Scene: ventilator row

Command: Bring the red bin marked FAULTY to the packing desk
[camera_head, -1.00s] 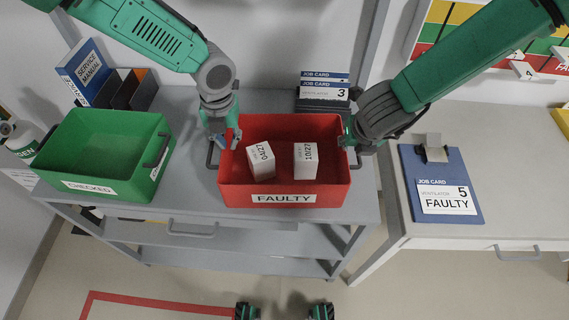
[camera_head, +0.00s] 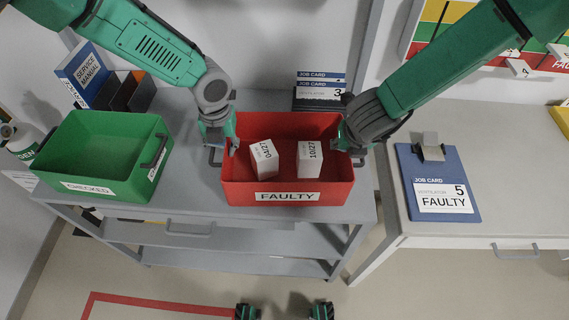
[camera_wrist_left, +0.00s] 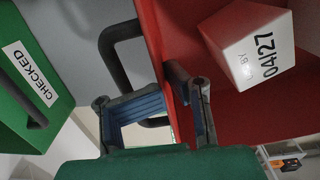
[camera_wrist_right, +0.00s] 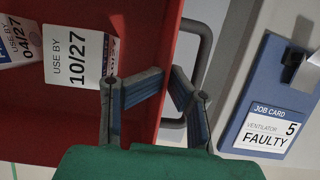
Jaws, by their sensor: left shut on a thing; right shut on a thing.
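The red bin (camera_head: 240,185) marked FAULTY is at the right end of a grey cart top (camera_head: 190,190). I cannot tell whether its base touches the cart. Two white cartons stand in it, one marked 04/27 (camera_head: 264,159) and one marked 10/27 (camera_head: 309,159). My left gripper (camera_head: 231,146) is shut on the bin's left side, by the dark handle (camera_wrist_left: 115,50). My right gripper (camera_head: 345,143) is shut on its right side, by the grey handle (camera_wrist_right: 205,50). The packing desk is probably the pale desk (camera_head: 500,150) on the right.
A green bin (camera_head: 100,150) marked CHECKED stands left on the cart, near a blue service manual (camera_head: 85,68) and dark folders. A job-card rack (camera_head: 320,95) stands behind the red bin. A blue clipboard (camera_head: 440,200) lies at the desk's left; desk space right of it is clear.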

